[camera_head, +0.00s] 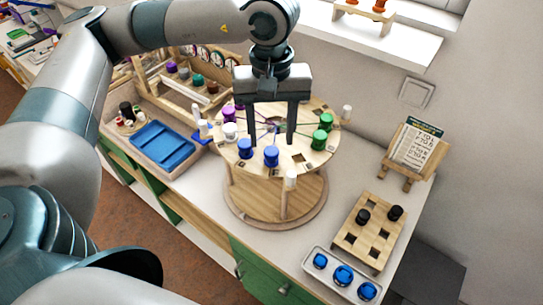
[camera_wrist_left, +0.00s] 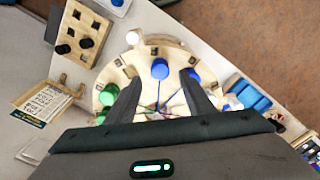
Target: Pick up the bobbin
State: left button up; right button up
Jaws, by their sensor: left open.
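Several bobbins stand around the rim of a round wooden disc (camera_head: 300,158) on a pedestal. Two are blue, a left blue bobbin (camera_head: 245,149) and a right blue bobbin (camera_head: 271,157). Two green bobbins (camera_head: 319,140) stand on the right, a white bobbin (camera_head: 230,131) and purple bobbins (camera_head: 228,113) on the left. My left gripper (camera_head: 271,143) points down over the disc, open and empty, fingers apart. In the left wrist view, one blue bobbin (camera_wrist_left: 160,69) shows between the fingertips (camera_wrist_left: 162,80) and another blue one is partly hidden behind a finger. My right gripper is not in view.
A blue tray (camera_head: 163,145) lies left of the disc, with a wooden rack (camera_head: 185,95) behind it. At right are a peg board (camera_head: 370,238) with black bobbins, a tray (camera_head: 313,267) of blue bobbins and a card on a stand (camera_head: 415,150). White posts stand near the disc.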

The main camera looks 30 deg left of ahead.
aim_at(271, 150)
pick_arm(q)
jog(key=shift+s+f+p, duration=0.15)
jog(key=shift+f+p, duration=0.8)
jog(key=shift+p, duration=0.25)
notch_tip(271, 150, down, 2)
jog(key=shift+f+p, duration=0.1)
jog(key=shift+p, duration=0.4)
jog(key=shift+f, duration=0.55)
jog(key=c, duration=1.1)
